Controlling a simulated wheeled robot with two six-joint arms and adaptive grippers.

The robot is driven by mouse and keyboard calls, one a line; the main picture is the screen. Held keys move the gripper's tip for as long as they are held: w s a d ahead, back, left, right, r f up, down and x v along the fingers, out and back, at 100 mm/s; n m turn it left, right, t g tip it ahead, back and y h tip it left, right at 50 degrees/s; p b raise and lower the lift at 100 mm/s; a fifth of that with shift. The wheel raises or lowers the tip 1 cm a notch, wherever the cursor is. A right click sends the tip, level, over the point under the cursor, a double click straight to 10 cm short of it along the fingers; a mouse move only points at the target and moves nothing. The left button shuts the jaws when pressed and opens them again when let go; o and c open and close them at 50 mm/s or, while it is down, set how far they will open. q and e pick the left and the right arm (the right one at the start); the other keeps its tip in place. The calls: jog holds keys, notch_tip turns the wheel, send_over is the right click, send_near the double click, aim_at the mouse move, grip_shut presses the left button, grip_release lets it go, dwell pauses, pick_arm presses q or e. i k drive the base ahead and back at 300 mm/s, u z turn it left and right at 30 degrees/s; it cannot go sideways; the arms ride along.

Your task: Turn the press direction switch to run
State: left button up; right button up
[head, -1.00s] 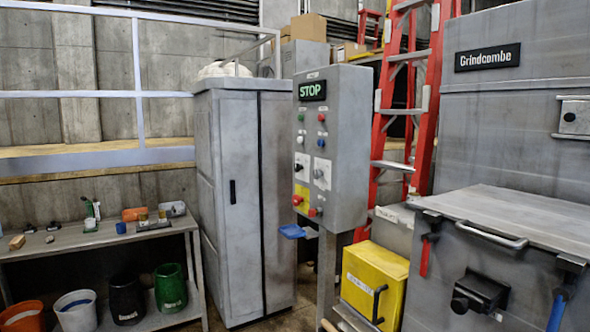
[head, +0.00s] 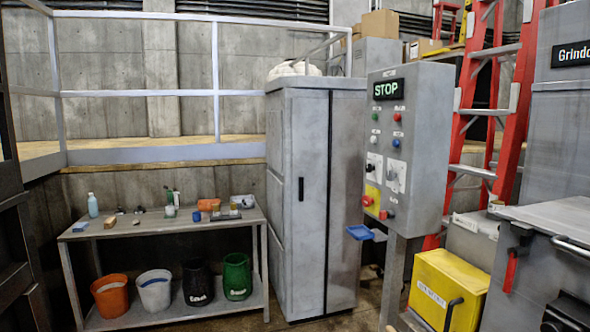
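A grey control panel (head: 406,150) stands on a post right of the middle in the head view. Its lit display (head: 388,89) reads STOP. Below it are small coloured buttons and lamps. Two rotary switches sit on light plates: a black knob on the left (head: 372,167) and a lever-like switch on the right (head: 394,177). Their labels are too small to read, so I cannot tell which is the press direction switch. A red emergency button (head: 367,200) sits on a yellow plate, with another red control (head: 385,214) beside it. Neither of my grippers is in view.
A tall grey cabinet (head: 310,200) stands left of the panel. A workbench (head: 150,227) with small items and buckets below is further left. A blue tray (head: 360,232) juts out below the panel.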

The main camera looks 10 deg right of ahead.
aim_at(369, 167)
jog(key=u, duration=0.2)
jog(key=i, duration=3.05)
jog(key=z, duration=3.65)
